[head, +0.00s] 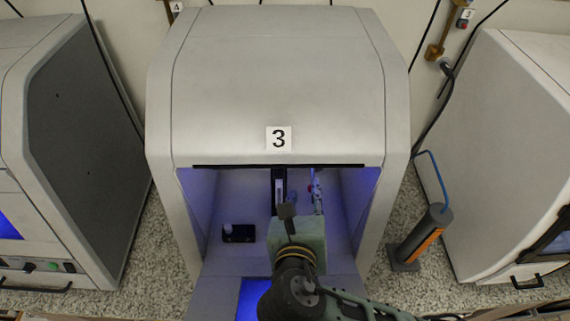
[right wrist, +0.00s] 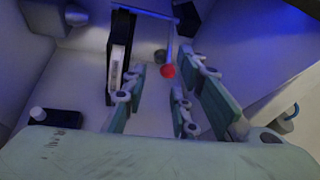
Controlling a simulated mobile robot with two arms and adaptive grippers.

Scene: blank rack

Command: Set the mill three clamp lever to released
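Mill three (head: 278,80) is the grey enclosure marked "3" in the head view, with its front open. In the right wrist view a thin rod ends in a red ball knob (right wrist: 168,71); this looks like the clamp lever. Its setting cannot be read. My right gripper (head: 300,192) reaches into the mill; its body hides part of the inside. In the right wrist view its fingers (right wrist: 160,85) are spread, with the red knob showing beyond and between them, and nothing is held. My left gripper is not in view.
A black block with a white knob (head: 238,233) sits on the mill floor at left. A dark upright part with a pale strip (right wrist: 116,68) stands left of the fingers. The side walls are close. A grey-and-orange cylinder (head: 425,237) stands outside, between mill three and the right machine (head: 510,130).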

